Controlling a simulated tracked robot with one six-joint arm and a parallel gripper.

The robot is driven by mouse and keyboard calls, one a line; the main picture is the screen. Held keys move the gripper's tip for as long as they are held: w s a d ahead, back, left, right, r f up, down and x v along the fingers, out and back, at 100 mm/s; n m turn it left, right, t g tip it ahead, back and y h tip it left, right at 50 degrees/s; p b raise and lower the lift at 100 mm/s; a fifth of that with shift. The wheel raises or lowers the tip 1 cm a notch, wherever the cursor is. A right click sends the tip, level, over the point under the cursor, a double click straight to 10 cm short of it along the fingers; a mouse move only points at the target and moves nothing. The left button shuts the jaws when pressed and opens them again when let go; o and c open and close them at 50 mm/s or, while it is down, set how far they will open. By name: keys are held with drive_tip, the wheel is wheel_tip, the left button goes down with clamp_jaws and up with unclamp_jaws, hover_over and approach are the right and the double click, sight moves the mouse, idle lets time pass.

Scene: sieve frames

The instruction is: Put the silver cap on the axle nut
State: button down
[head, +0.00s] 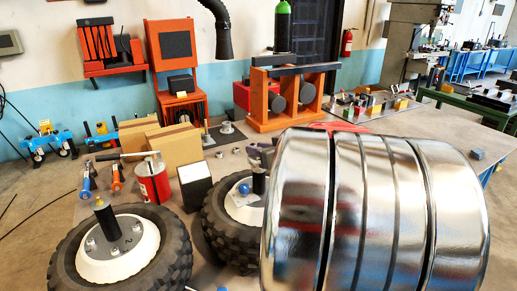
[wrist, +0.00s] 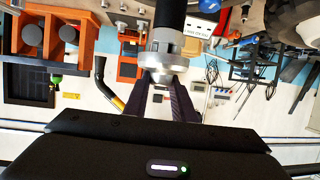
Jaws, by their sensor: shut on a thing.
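My gripper (wrist: 163,92) is shut on a silver, ringed piece, which looks like the silver cap (wrist: 164,62). A black cylinder (wrist: 168,14) extends from it, downward in the room, as the wrist view is upside down. I cannot tell whether the cylinder is part of the cap. In the head view the dark fingers (head: 262,155) are above the black cylinder (head: 259,180), over the second wheel (head: 222,225), partly hidden by my shiny arm. I cannot identify the axle nut surely.
A blue ball (head: 244,188) shows by the second wheel's hub. A white-faced box (head: 196,184), a red can (head: 152,178) and cardboard boxes (head: 178,146) stand behind the wheels. An orange press frame (head: 263,98) stands at the back.

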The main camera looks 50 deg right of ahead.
drive_tip(key=shift+f, duration=0.55)
drive_tip(key=c, duration=1.5)
unclamp_jaws()
drive_tip(key=shift+o, duration=0.2)
drive_tip(key=shift+r, duration=0.5)
drive_tip(key=shift+s+r, duration=0.25)
drive_tip(key=v, duration=1.1)
drive_tip(key=shift+s, duration=0.2)
drive_tip(key=shift+a, duration=0.1)
